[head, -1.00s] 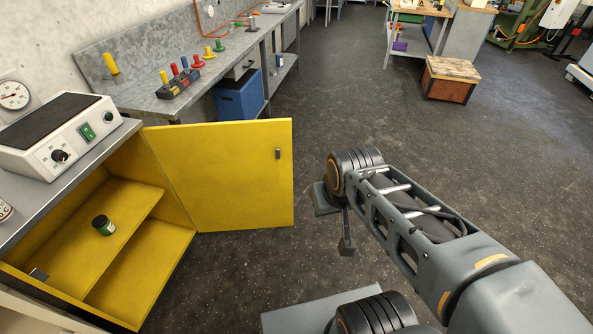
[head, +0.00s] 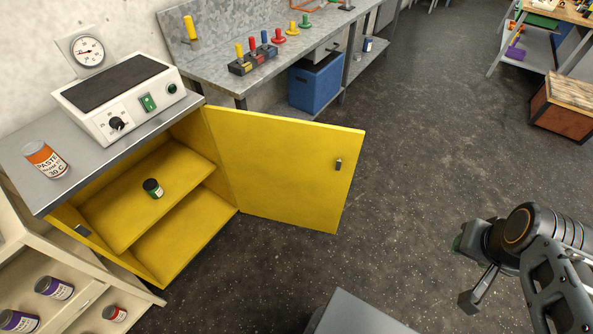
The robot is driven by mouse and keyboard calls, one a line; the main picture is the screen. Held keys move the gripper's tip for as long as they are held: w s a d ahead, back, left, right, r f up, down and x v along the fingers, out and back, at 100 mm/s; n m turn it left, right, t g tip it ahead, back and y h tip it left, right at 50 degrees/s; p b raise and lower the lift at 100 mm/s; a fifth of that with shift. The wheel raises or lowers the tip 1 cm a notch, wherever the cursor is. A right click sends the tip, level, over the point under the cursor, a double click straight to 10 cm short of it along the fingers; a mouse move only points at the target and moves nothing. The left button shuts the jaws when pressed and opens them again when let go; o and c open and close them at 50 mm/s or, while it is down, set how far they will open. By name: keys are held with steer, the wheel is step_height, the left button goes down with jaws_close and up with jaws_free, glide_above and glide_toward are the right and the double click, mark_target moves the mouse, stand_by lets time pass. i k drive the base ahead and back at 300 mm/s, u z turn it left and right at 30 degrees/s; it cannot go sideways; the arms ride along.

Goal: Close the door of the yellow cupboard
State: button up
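The yellow cupboard (head: 186,235) stands at the left in the head view, with its inside showing. Its yellow door (head: 285,170) is wide open, hinged on the cupboard's right side and swung out to the right. A small dark handle (head: 338,164) sits near the door's free edge. A small green jar (head: 152,188) stands on the shelf inside. My gripper (head: 468,280) is at the right, over the floor, clear of the door and touching nothing visible.
A control box (head: 118,112) and an orange-and-white paste can (head: 45,160) stand on the cupboard top. A cream rack (head: 70,262) with cans is at the lower left. A blue bin (head: 315,82) is under the workbench behind the door. Floor between door and gripper is clear.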

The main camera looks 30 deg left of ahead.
mark_target(282, 169)
steer(key=i, duration=3.65)
steer(key=u, duration=4.3)
steer(key=i, duration=0.15)
steer(key=u, duration=0.8)
